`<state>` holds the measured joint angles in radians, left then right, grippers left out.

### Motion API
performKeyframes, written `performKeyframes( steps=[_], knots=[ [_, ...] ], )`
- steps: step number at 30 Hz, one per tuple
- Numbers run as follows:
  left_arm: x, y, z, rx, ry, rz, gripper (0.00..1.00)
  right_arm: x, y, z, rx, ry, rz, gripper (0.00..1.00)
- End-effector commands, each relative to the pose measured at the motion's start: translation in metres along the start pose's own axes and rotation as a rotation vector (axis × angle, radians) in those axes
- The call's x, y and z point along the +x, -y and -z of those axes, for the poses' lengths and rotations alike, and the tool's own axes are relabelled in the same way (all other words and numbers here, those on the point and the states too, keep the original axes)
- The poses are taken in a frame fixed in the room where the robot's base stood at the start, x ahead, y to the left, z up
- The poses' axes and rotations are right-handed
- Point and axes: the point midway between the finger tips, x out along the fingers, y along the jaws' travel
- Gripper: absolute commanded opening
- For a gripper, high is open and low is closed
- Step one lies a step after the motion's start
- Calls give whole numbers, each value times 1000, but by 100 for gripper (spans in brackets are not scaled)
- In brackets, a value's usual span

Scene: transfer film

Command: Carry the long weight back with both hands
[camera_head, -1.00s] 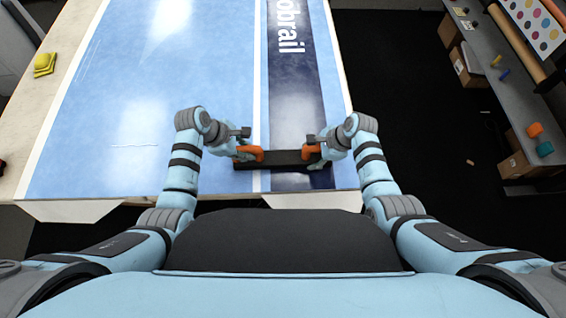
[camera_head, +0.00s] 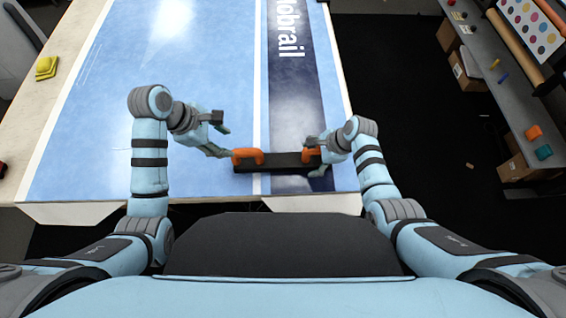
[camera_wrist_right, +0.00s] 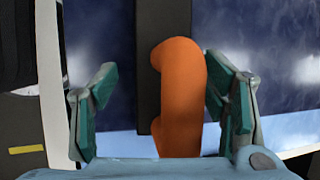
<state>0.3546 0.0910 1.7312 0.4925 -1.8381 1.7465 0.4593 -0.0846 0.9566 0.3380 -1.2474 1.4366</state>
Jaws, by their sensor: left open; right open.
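The long weight is a dark bar (camera_head: 280,166) with two orange handles, lying on the blue film near the table's front edge. Its left handle (camera_head: 248,156) stands free. My left gripper (camera_head: 222,142) is open and empty, up and to the left of that handle and apart from it. My right gripper (camera_head: 316,158) is at the right handle (camera_head: 311,154). In the right wrist view, the orange handle (camera_wrist_right: 180,95) stands between the open fingers of my right gripper (camera_wrist_right: 165,105), nearer the right finger. A gap shows on the left side.
The blue film (camera_head: 110,150) with a dark printed stripe covers most of the table. A yellow object (camera_head: 46,67) lies at the table's left edge. A shelf (camera_head: 500,75) with small items stands at the right, across a dark floor.

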Motion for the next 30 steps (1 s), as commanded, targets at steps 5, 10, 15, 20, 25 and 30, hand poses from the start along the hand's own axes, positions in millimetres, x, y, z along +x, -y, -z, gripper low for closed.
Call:
performKeyframes(
  steps=[5,10,15,20,25,30],
  knots=[
    [-6,0,0,0,-1,1,42,-16,1,1,0,-1,4,68],
    [-5,0,0,0,-1,1,42,-62,1,1,-1,-2,7,68],
    [-5,0,0,0,-1,1,42,-104,0,1,-2,-3,3,68],
    [-5,0,0,0,-1,1,42,-120,-1,0,-1,-1,1,68],
    [-5,0,0,0,-1,1,42,-121,-1,0,0,-1,1,68],
    [-5,0,0,0,0,1,42,-120,-1,0,0,-1,1,68]
  ],
)
